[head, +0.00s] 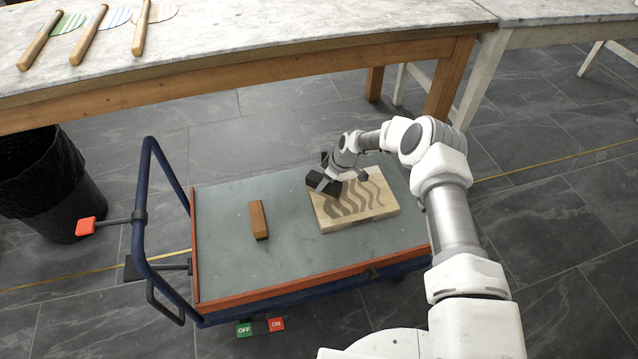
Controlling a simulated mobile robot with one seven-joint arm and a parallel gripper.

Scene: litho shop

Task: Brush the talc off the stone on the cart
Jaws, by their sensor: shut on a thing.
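The stone (382,207) is a pale cream slab lying flat on the right part of the cart's grey top (222,250). Dark wavy bands run across its upper face; I cannot tell talc from bare stone there. My gripper (329,187) is low over the stone's far left corner, shut on a small dark object (319,183). My wrist and the viewing angle hide the fingertips, and I cannot tell whether the dark object touches the stone.
A brown wooden block (258,220) lies left of the stone. The cart has a blue handle (148,215) and a red pad (86,226) at left. A marble-topped table (230,35) with wooden-handled tools (91,35) stands behind; a black bin (50,190) stands left.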

